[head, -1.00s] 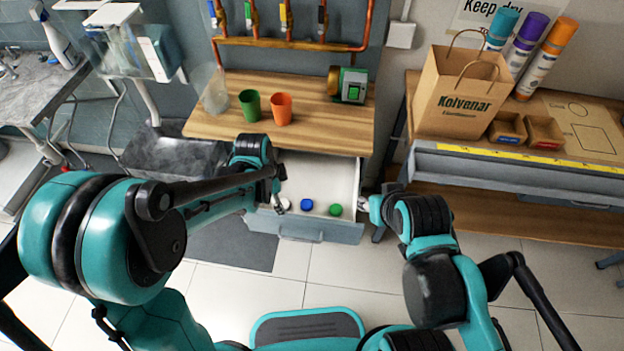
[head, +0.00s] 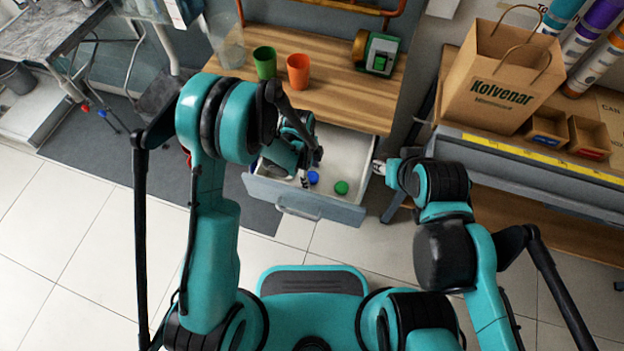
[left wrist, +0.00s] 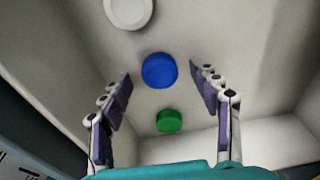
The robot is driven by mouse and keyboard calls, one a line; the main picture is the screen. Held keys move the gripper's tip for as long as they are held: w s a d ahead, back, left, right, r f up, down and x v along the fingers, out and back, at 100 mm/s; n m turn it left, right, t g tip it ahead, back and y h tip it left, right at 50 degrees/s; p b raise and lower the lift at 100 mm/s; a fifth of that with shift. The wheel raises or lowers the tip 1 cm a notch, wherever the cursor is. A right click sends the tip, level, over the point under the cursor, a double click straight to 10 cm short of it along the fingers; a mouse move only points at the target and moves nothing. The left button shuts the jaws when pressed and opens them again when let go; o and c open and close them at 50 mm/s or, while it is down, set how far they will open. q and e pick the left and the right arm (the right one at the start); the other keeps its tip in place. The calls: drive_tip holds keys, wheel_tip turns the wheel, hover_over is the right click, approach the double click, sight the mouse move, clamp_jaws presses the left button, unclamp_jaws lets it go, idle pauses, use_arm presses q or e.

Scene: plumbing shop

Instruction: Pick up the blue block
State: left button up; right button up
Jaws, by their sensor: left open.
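The blue block (head: 313,177) is a small round piece on the floor of the open drawer (head: 352,205). In the left wrist view the blue block (left wrist: 158,70) lies between my left gripper's (left wrist: 161,76) two fingertips, with a gap on each side. My left gripper (head: 305,182) is open, over the drawer, and partly hidden by its own arm in the head view. How high it is above the block is hard to tell. My right gripper (head: 379,167) is by the drawer's right side; its fingers are too small to read.
A green round piece (head: 341,187) lies right of the blue one in the drawer. A white round piece (left wrist: 128,12) shows in the left wrist view. The drawer walls surround them. The wooden counter (head: 330,95) above holds a green cup (head: 265,62) and an orange cup (head: 298,71).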

use_arm(q)
drive_tip(key=shift+f, duration=0.5)
drive_tip(key=shift+r, duration=0.1)
drive_tip(key=c, duration=1.2)
